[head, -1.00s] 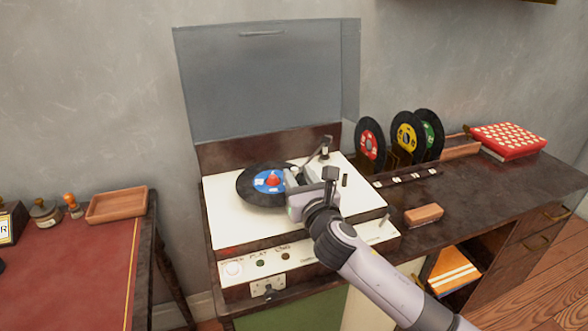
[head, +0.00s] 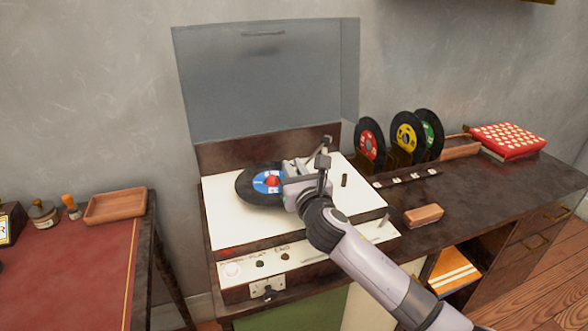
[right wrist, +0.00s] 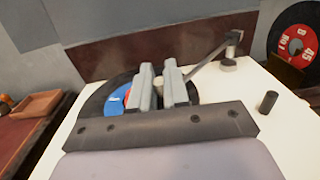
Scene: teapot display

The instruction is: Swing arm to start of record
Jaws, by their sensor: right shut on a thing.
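The record player (head: 222,218) stands with its lid up, and a black record (head: 243,188) with a blue label lies on its platter. The record also shows in the right wrist view (right wrist: 97,103). The tonearm (right wrist: 208,61) runs from its pivot at the deck's back right down to my right gripper's fingers. My right gripper (head: 290,173) is shut on the tonearm, over the right part of the record. Its fingers (right wrist: 162,82) hide the tonearm's head, so I cannot tell whether the needle touches the record. My left gripper is not in view.
Several records stand in a rack (head: 405,158) to the right. A brown block (head: 424,215) and a red patterned box (head: 508,140) lie on the cabinet top. A short dark peg (right wrist: 268,102) rises from the deck. A wooden tray (head: 116,205) is on the left desk.

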